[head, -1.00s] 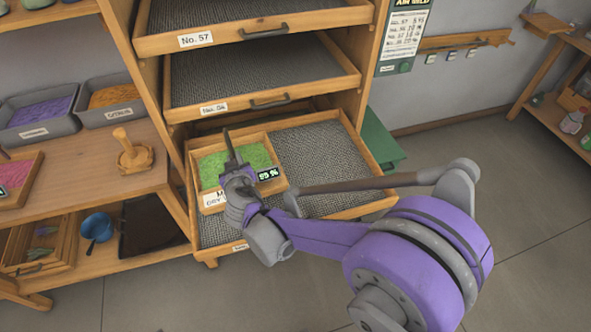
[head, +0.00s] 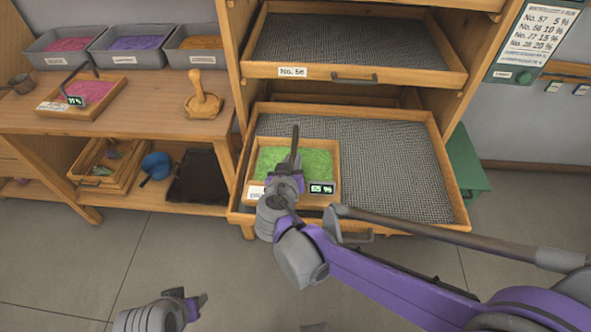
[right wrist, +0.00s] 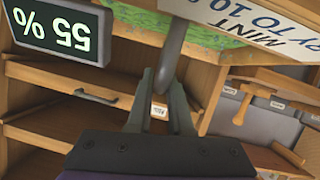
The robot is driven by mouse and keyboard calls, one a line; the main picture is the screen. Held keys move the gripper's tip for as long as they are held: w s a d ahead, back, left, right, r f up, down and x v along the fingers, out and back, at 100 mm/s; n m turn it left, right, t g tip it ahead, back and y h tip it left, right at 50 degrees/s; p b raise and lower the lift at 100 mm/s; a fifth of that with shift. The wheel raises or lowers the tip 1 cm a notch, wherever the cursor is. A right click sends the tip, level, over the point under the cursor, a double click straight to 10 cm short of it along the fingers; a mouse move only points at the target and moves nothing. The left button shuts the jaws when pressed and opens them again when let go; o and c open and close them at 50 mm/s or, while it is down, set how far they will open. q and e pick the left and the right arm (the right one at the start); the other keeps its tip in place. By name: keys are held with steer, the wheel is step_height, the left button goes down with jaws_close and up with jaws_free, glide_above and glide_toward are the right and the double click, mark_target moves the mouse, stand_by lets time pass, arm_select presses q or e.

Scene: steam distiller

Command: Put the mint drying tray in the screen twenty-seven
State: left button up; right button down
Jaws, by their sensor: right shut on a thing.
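The mint drying tray (head: 334,172) is a small wooden tray of green mint with a white label and a 55 % display. It is over the front left of the pulled-out lowest mesh screen (head: 385,170); I cannot tell whether it touches the mesh. That screen's label is hidden behind my arm. My right gripper (head: 290,180) is shut on the tray's dark handle (head: 295,148). In the right wrist view, the handle (right wrist: 173,45) sits between the fingers (right wrist: 160,92), with the tray's mint label (right wrist: 250,22) beyond. My left gripper (head: 197,303) is low at the bottom left, apart from everything.
Another screen (head: 350,45) sits above in the rack. A wall chart (head: 535,40) lists screen numbers with percentages. The left bench holds a pink-filled tray (head: 85,92), grey bins (head: 130,55) and a wooden press (head: 203,100). A green box (head: 470,170) stands right. The floor in front is open.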

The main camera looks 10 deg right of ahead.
steer(key=shift+f+b, duration=0.45)
steer(key=shift+f, duration=1.2)
steer(key=shift+f, duration=0.15)
steer(key=c, duration=0.8)
jaws_free()
steer(key=shift+c, duration=0.2)
